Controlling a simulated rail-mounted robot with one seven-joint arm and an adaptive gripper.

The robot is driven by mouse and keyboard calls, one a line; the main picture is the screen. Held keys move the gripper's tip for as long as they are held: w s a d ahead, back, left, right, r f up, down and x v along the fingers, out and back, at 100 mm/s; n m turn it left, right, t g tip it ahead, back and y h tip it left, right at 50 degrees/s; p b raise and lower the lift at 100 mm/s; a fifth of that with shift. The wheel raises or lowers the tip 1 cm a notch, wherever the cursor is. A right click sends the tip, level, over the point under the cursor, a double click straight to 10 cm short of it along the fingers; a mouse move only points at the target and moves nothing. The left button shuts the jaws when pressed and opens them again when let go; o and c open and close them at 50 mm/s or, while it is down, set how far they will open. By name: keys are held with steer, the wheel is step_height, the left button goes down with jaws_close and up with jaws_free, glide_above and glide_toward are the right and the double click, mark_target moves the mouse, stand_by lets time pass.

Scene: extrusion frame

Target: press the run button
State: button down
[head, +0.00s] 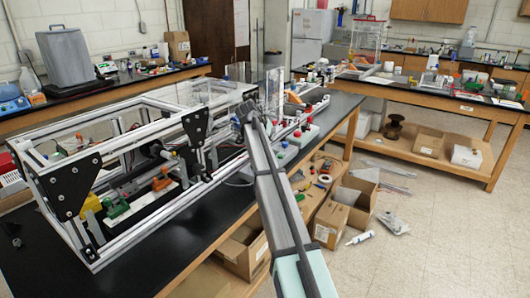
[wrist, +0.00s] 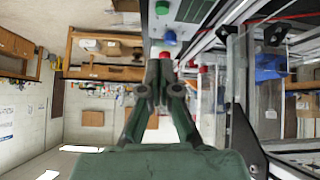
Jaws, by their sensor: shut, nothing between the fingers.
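My gripper (wrist: 161,78) is shut and empty in the wrist view. Its fingertips are just below a red button (wrist: 165,55) in the picture; I cannot tell whether they touch it. No label shows which button is run.
The aluminium extrusion frame (head: 190,107) fills the left of the black bench (head: 205,240). Clear panels (head: 240,72) stand upright close to my arm's end. Cardboard boxes (head: 331,215) sit below the bench edge.

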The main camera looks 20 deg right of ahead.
steer(key=shift+w+d+f+m, duration=0.15)
steer(key=shift+w+m, duration=0.25)
steer(key=shift+m, duration=0.4)
steer(key=p, duration=0.3)
glide_above(280, 156)
steer(key=a, duration=0.2)
steer(key=f, duration=0.4)
steer(key=s+f, duration=0.1)
steer(key=f, duration=0.2)
steer(key=shift+d, duration=0.25)
step_height(280, 156, down, 2)
steer(key=shift+s+a+f+p, duration=0.15)
steer(key=shift+f+p, duration=0.1)
steer(key=shift+p, duration=0.35)
steer(key=shift+f, duration=0.8)
steer(key=shift+f, duration=0.1)
